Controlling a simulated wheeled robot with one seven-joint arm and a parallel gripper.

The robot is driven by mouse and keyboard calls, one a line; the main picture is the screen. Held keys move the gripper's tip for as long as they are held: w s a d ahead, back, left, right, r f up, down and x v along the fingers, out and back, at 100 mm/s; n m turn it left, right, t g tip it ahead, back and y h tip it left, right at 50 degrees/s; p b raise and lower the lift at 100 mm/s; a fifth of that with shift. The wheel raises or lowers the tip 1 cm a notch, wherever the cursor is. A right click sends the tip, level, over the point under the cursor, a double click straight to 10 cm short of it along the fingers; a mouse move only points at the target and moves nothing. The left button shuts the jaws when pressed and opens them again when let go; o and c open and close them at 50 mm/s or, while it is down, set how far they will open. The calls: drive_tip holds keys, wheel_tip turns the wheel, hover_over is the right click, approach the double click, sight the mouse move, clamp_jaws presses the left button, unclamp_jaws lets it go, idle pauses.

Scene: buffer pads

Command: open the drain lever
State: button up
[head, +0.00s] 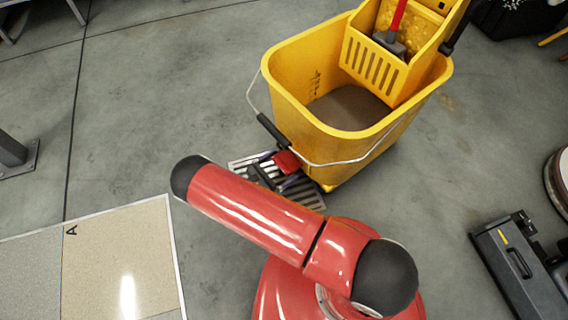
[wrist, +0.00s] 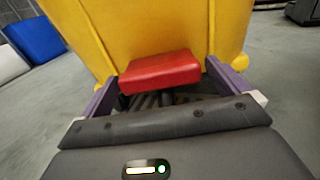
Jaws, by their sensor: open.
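The drain lever is a red block low on the side of the yellow mop bucket. In the wrist view the red lever (wrist: 160,72) sits in the middle, against the bucket wall. In the head view the lever (head: 287,161) is partly covered by my gripper. My gripper (head: 278,168) is open, with its purple fingers on either side of the lever. In the wrist view the fingers of my gripper (wrist: 164,80) stand left and right of it with gaps, so it is not clamped. Whether either finger touches it I cannot tell.
The yellow bucket (head: 285,90) holds dark water and a wringer with a red-handled mop. A floor grate (head: 308,192) lies beneath the lever. A dark machine (head: 515,265) stands at lower right. Grey floor left of the bucket is clear.

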sight(291, 158)
drive_tip(key=shift+x, duration=0.8)
drive_tip(key=c, duration=0.9)
drive_tip(key=shift+r+g+y+p, duration=0.5)
drive_tip(key=shift+r+y+p, duration=0.2)
drive_tip(key=shift+p, duration=0.55)
drive_tip(key=r+g+y+p, duration=0.1)
drive_tip(key=y+p, duration=0.1)
drive_tip(key=shift+p, duration=0.35)
drive_tip(key=shift+w+d+r+g+y+p, duration=0.1)
drive_tip(key=shift+d+r+g+y+p, duration=0.1)
drive_tip(key=shift+g+y+p, duration=0.4)
drive_tip(key=shift+w+d+r+g+y+p, duration=0.1)
drive_tip(key=shift+r+g+y+p, duration=0.1)
drive_tip(key=shift+g+y+p, duration=0.35)
drive_tip(key=shift+w+d+r+g+y+p, duration=0.15)
drive_tip(key=shift+g+y+p, duration=0.15)
drive_tip(key=shift+g+y, duration=0.4)
drive_tip(key=shift+y, duration=0.25)
